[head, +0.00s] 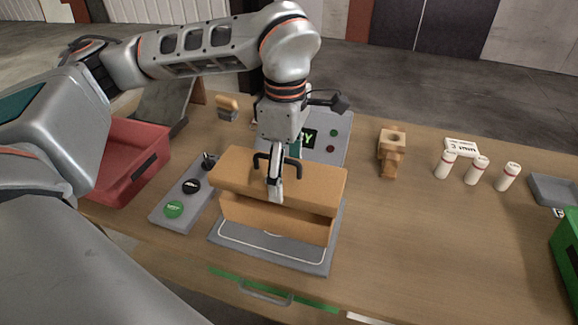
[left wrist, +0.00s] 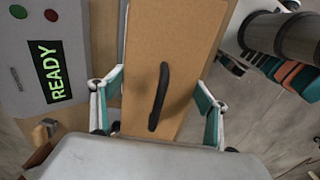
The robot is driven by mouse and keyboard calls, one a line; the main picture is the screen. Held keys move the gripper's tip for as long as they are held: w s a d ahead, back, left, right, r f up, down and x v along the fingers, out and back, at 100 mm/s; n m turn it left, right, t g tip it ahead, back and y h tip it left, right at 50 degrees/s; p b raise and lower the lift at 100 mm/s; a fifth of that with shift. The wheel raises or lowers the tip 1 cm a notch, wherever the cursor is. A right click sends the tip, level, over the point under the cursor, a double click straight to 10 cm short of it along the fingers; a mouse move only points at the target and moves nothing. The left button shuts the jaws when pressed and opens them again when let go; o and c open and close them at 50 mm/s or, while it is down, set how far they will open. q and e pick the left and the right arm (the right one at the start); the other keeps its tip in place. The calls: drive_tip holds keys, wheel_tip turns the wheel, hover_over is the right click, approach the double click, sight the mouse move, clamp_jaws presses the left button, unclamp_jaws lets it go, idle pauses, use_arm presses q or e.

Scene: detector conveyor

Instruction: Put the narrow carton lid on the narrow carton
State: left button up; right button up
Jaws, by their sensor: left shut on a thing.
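The narrow carton lid (head: 318,181) is a long brown cover with a black handle (left wrist: 159,97). My left gripper (head: 275,178) is shut across the lid's narrow width, one finger on each long side. The left wrist view shows the fingers (left wrist: 160,108) on either side of the lid (left wrist: 172,40). The brown narrow carton (head: 275,221) stands below on a grey mat. The lid is over the carton, with a dark gap under its edge toward the right; contact elsewhere is hard to tell. The carton's inside is hidden. My right gripper is not in view.
The carton's grey mat (head: 300,262) has a white outline. A button panel (head: 168,214) and red bin (head: 128,160) are to the left. A READY display panel (head: 336,128) stands behind. A wooden block piece (head: 392,150) and white cylinders (head: 477,170) are to the right.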

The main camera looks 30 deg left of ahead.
use_arm(q)
drive_tip(key=shift+w+f+b, duration=0.1)
drive_tip(key=shift+f+b, duration=1.2)
drive_tip(key=shift+f, duration=0.5)
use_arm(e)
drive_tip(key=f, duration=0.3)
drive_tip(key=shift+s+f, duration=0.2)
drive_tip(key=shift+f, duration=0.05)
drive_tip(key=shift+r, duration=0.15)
use_arm(q)
drive_tip(key=shift+f, duration=0.35)
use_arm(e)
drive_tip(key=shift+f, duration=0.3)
use_arm(q)
drive_tip(key=shift+f+b, duration=0.6)
drive_tip(key=shift+f, duration=0.6)
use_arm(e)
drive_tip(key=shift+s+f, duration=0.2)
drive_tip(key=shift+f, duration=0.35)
use_arm(q)
drive_tip(key=o, duration=1.2)
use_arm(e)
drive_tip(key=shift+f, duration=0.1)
use_arm(q)
drive_tip(key=shift+r, duration=0.15)
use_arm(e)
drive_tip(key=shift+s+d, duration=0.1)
